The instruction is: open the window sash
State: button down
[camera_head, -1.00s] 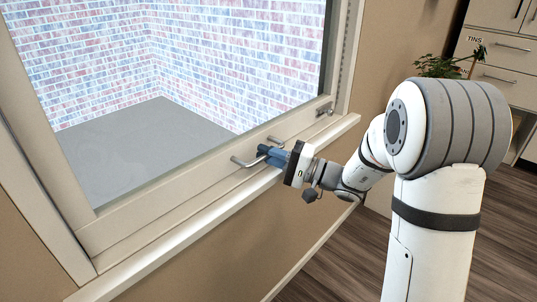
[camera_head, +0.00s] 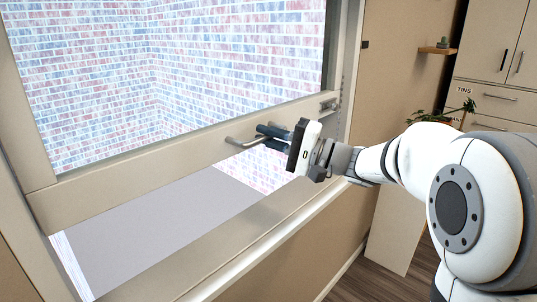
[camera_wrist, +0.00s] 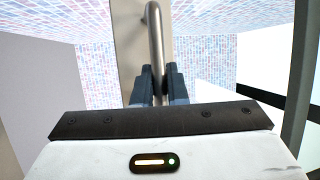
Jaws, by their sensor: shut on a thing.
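The window sash (camera_head: 150,172) is raised, with a wide open gap between its bottom rail and the sill (camera_head: 215,262). A metal bar handle (camera_head: 238,143) is fixed to the bottom rail. It also shows in the wrist view (camera_wrist: 155,40), running down between my fingers. My gripper (camera_head: 268,136) is shut on the handle; its two blue-grey fingers (camera_wrist: 158,88) lie on either side of the bar. The fingers hide part of the handle in the head view.
A small latch (camera_head: 328,105) sits at the right end of the rail, by the side jamb (camera_head: 347,75). Behind the glass is a brick wall (camera_head: 200,60). Cabinets (camera_head: 497,60), a plant (camera_head: 440,108) and a small shelf (camera_head: 437,50) stand at the right, away from my gripper.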

jog(key=shift+r, duration=1.05)
jog(key=c, duration=1.5)
grip_release()
jog(key=shift+o, duration=0.2)
jog(key=shift+d, duration=0.1)
jog(key=v, duration=0.7)
jog(key=shift+d+p, duration=0.35)
jog(key=shift+p, duration=0.1)
jog(key=shift+s+f, duration=0.1)
jog(key=shift+f, duration=0.05)
